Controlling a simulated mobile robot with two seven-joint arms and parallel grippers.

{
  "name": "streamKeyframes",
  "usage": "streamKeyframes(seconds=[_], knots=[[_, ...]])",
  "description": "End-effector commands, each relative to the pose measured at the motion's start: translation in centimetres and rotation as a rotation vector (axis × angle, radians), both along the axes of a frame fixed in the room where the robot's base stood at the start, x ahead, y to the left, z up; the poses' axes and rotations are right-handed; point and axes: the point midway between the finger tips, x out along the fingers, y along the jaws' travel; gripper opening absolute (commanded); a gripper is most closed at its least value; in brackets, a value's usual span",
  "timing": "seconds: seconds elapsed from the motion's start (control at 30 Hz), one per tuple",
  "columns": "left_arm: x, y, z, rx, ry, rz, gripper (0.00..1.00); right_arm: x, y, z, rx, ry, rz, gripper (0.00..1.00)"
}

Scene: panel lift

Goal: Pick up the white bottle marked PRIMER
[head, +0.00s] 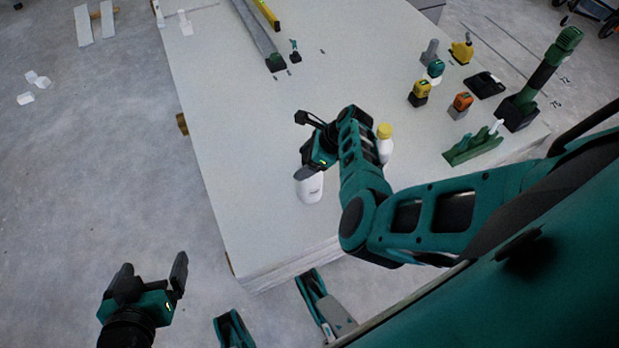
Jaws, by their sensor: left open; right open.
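A white bottle (311,190) stands near the front left part of the white panel stack. Its small dark marking is too small to read, and its top is partly covered by a grey part that may be a cap or my finger. A second white bottle (385,150) with a yellow cap stands to the right, partly hidden behind my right forearm. I cannot tell which one is marked PRIMER. My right gripper (304,145) is open, just above and behind the first bottle in the picture. My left gripper (153,268) is open and empty, off the panel at lower left.
On the panel stack (240,130), several small tools and bottles stand at the right, with a green rack (473,146) and a tall green tool (545,75). A long grey bar (258,32) and a yellow level (266,13) lie at the back. The panel's left middle is clear.

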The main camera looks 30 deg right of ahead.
Motion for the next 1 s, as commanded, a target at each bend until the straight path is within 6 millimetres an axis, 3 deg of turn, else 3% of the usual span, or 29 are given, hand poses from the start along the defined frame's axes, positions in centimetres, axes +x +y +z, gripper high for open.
streamKeyframes(seconds=[0.07, 0.77, 1.0], knots=[[0.0, -0.02, 0.07, -0.001, -0.001, 0.001, 0.95, 0.0, 0.0, 0.05, 0.0, 0.0, 0.0, 0.69], [0.07, -0.17, 0.19, -0.008, -0.003, 0.005, 0.95, -0.07, -0.04, -0.03, -0.002, 0.001, 0.0, 0.02], [0.09, -0.14, 0.2, -0.007, -0.003, 0.004, 0.95, -0.1, -0.06, -0.07, -0.002, 0.002, 0.0, 0.0]])
